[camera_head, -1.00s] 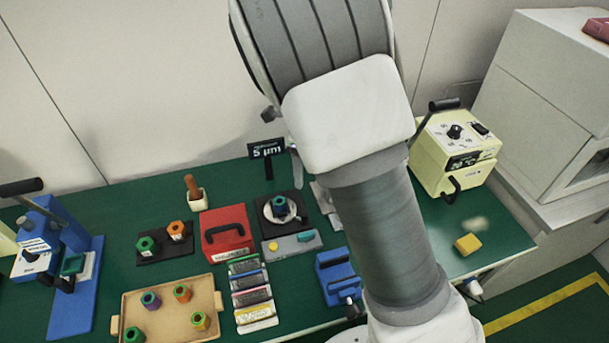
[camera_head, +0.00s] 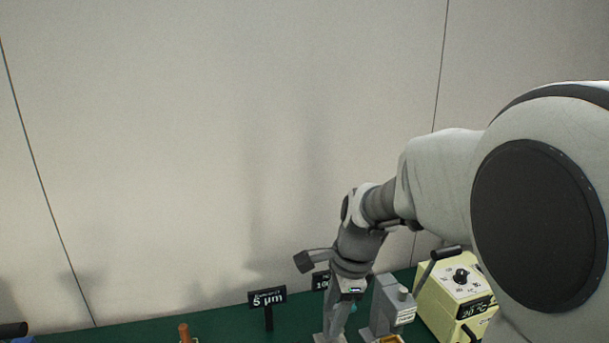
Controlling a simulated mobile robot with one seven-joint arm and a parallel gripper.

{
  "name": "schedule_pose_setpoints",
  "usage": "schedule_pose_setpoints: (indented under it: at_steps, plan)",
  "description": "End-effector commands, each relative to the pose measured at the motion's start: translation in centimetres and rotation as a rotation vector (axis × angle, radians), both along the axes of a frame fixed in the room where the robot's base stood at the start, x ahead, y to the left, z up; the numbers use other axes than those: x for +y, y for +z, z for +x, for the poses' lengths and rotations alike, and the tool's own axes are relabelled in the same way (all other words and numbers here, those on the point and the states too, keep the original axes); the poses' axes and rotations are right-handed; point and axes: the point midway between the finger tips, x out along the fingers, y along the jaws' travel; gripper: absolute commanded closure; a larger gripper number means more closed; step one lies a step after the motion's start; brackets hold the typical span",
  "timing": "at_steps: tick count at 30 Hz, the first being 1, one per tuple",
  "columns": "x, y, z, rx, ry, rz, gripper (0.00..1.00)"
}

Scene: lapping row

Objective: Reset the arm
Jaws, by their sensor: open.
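My arm comes in from the right and bends down to my gripper (camera_head: 343,305), which hangs low over the back of the green bench at the lower centre. It is small and partly merges with the grey equipment behind it. I take it as open, with nothing visible held, though its fingertips are hard to make out. A grey device (camera_head: 387,308) with a knob and white label stands just to its right. I cannot tell whether they touch. A dark lever handle (camera_head: 304,262) shows to the left of my wrist.
A "5 µm" sign (camera_head: 267,298) stands left of my gripper. A pale yellow dial unit (camera_head: 455,292) with a black handle stands to the right, partly hidden by my arm. A brown peg (camera_head: 185,333) shows at the bottom edge. The wall (camera_head: 200,150) is plain; most of the bench lies below view.

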Motion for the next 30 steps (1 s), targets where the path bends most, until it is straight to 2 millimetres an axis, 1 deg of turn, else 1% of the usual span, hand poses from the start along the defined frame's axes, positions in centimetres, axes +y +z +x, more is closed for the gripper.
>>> schedule_pose_setpoints:
  at_steps: [1,6,11,15,19,24,27,30]
  plan:
    - [-0.6,1.2,-0.8,-0.033,0.063,0.008,0.45]
    - [-2.4,4.3,-3.8,-0.145,0.319,-0.012,0.45]
    - [-4.0,6.6,-6.8,-0.255,0.558,-0.072,0.45]
    - [-5.4,8.1,-9.5,-0.341,0.765,-0.159,0.45]
    - [-6.5,9.0,-12.0,-0.405,0.954,-0.266,0.45]
    - [-7.8,9.6,-14.8,-0.447,1.168,-0.418,0.45]
    - [-8.3,9.7,-15.9,-0.452,1.256,-0.487,0.45]
    - [-8.6,9.7,-16.5,-0.45,1.312,-0.53,0.45]
